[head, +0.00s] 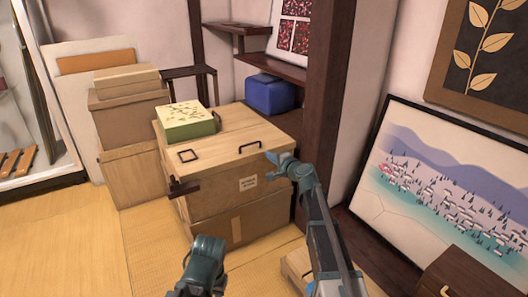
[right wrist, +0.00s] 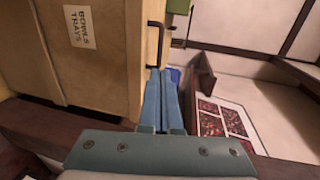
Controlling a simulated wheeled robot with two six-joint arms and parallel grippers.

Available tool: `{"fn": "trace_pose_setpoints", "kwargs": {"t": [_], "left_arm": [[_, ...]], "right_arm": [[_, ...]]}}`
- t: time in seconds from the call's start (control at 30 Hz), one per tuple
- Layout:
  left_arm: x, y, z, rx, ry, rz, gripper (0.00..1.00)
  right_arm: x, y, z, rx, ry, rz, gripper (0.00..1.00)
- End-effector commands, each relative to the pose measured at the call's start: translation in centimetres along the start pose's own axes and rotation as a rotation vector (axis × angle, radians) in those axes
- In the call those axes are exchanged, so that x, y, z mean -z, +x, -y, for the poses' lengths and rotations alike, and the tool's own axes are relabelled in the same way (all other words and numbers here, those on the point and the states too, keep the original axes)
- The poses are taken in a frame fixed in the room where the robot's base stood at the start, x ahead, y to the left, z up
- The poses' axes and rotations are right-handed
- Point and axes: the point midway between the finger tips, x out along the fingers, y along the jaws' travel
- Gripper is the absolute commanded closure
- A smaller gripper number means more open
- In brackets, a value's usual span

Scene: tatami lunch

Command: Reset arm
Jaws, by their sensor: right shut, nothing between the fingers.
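My right arm reaches in from the bottom of the head view, and my right gripper (head: 279,158) is in front of the right part of a wooden chest's lid. In the right wrist view the blue fingers (right wrist: 161,85) lie together, shut and empty. They point past the chest's edge, close to a dark handle (right wrist: 155,42). I cannot tell whether they touch it. Part of my left arm shows at the bottom of the head view, but its fingers do not show.
The wooden chest (head: 225,150) bears a green patterned box (head: 186,121). A blue container (head: 269,93) sits behind it. A dark post (head: 327,80) and a framed landscape picture (head: 440,190) stand to the right. Cardboard boxes (head: 130,125) are at left. The tatami floor (head: 65,240) at front left is clear.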

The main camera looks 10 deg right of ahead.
Motion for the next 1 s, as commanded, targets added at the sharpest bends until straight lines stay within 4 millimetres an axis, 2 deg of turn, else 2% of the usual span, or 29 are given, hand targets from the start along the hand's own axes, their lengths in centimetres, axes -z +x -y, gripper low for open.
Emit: {"fn": "trace_pose_setpoints", "kwargs": {"t": [0.13,0.23,0.27,0.37,0.4,0.47,0.5,0.57,0.6,0.7,0.83,1.0], "left_arm": [[0.0,-0.1,0.0,0.0,0.0,0.0,0.64],[0.0,-0.3,0.0,0.0,0.0,0.0,0.64],[0.0,-0.5,0.1,0.0,0.0,0.0,0.64],[-0.1,-1.1,0.1,0.0,0.001,0.0,0.64],[-0.1,-1.4,0.1,0.0,0.001,0.0,0.64],[-0.1,-1.8,0.2,0.001,0.001,0.0,0.64],[-0.1,-2.0,0.2,0.001,0.001,0.0,0.64],[-0.1,-2.5,0.3,0.001,0.002,0.001,0.64],[-0.2,-2.8,0.3,0.001,0.002,0.001,0.64],[-0.2,-3.4,0.4,0.002,0.002,0.001,0.64],[-0.2,-4.2,0.5,0.002,0.003,0.001,0.64],[-0.3,-5.0,0.6,0.002,0.004,0.001,0.64]], "right_arm": [[-0.3,-0.3,-0.1,-0.004,-0.007,0.006,1.0],[-2.6,-0.7,-0.6,-0.036,-0.058,0.05,1.0],[-3.9,-0.9,-0.9,-0.054,-0.086,0.073,1.0],[-9.5,-2.4,-2.9,-0.146,-0.226,0.192,1.0],[-12.1,-3.3,-4.0,-0.194,-0.296,0.25,1.0],[-15.8,-5.0,-5.9,-0.271,-0.407,0.342,1.0],[-18.0,-6.4,-7.2,-0.325,-0.483,0.404,1.0],[-21.1,-8.9,-9.3,-0.41,-0.597,0.497,1.0],[-22.8,-10.7,-10.8,-0.471,-0.673,0.558,1.0],[-25.9,-15.8,-14.1,-0.626,-0.858,0.704,1.0],[-27.6,-22.3,-17.1,-0.819,-1.057,0.856,1.0],[-27.5,-29.9,-18.9,-1.055,-1.255,0.995,1.0]]}}
